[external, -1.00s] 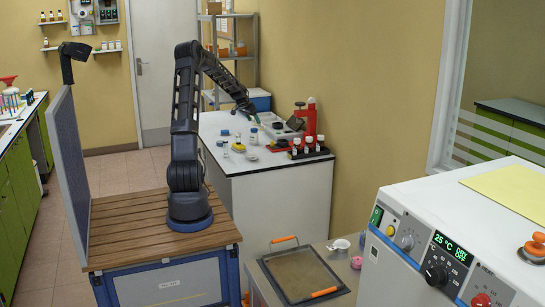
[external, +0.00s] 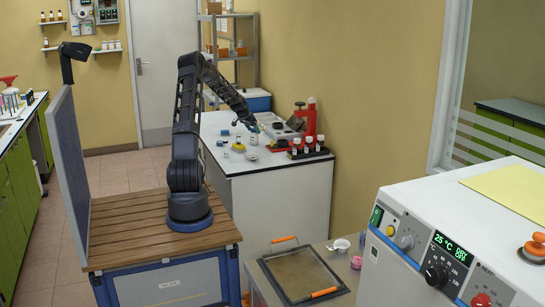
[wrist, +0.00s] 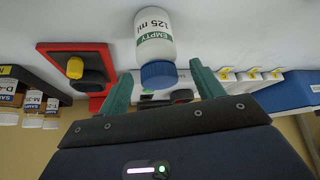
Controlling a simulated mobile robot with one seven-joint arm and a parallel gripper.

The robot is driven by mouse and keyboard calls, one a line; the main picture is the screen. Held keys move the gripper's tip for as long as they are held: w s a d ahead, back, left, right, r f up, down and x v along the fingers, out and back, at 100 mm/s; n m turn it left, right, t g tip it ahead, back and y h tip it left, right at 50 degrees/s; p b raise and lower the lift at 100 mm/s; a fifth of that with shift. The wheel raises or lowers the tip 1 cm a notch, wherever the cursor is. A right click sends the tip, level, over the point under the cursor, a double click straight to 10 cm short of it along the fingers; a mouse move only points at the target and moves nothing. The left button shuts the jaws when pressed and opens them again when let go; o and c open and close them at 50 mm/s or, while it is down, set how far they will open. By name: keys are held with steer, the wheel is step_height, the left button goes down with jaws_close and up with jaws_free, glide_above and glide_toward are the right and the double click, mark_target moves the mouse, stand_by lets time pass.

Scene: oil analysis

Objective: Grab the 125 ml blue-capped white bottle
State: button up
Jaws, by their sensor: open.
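The white bottle (wrist: 153,38) with a blue cap (wrist: 158,75) and a label reading "EMPTY 125 ml" stands on the white bench; the wrist view shows it upside down. In the external view the bottle (external: 254,139) is small, right below my gripper (external: 255,127). In the wrist view my gripper (wrist: 161,70) is open, with its green fingers on either side of the cap. The gap between them looks empty apart from the cap, with space at both sides. I cannot tell whether the fingertips reach fully around the cap.
Small items lie left on the bench (external: 235,165).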

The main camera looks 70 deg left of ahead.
steer(key=x, duration=0.3)
steer(key=shift+w+f, duration=0.2)
steer(key=shift+f, duration=0.15)
steer(key=c, duration=1)
steer(key=shift+c, duration=0.2)
